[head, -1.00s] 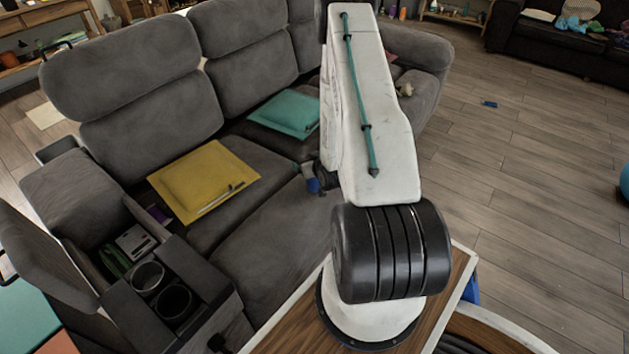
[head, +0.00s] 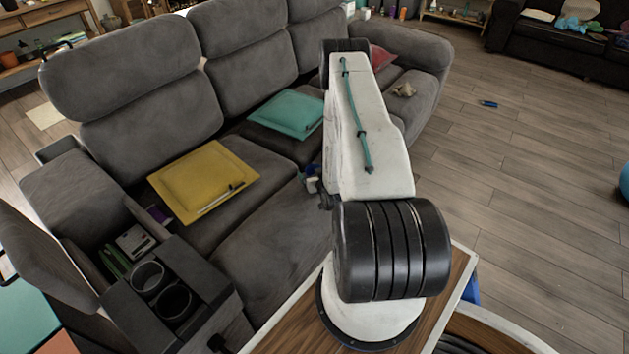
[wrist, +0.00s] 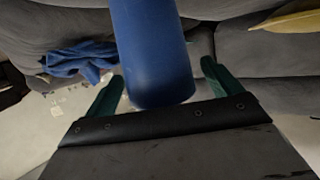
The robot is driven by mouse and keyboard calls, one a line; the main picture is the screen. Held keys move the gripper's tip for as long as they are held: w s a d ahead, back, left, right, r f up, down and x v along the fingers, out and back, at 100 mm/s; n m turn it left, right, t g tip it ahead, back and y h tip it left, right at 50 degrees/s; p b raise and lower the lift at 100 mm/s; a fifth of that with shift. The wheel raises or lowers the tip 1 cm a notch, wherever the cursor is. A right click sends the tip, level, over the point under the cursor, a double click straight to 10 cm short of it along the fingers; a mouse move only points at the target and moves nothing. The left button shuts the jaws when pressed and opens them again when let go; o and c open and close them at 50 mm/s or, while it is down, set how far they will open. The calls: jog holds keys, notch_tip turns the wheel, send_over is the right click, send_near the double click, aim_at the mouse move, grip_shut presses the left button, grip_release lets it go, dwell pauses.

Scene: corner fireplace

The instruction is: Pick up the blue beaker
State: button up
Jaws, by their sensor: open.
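The blue beaker (wrist: 155,50) is large in the wrist view, a smooth blue cylinder running down from the top edge. Its lower end lies between the two green fingers of my gripper (wrist: 162,75). The fingers are spread, with a visible gap on either side of the beaker, and I see no grip on it. The beaker's upper end is cut off by the frame. In the head view my arm hides most of the gripper area; a small blue patch shows beside the arm, too small to identify surely.
A blue cloth (wrist: 75,62) lies left of the beaker in the wrist view. Open wooden floor (head: 510,180) stretches to the right.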

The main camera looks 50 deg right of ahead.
jog(key=shift+w, duration=0.1)
jog(key=c, duration=1.1)
jog(key=shift+o, duration=0.2)
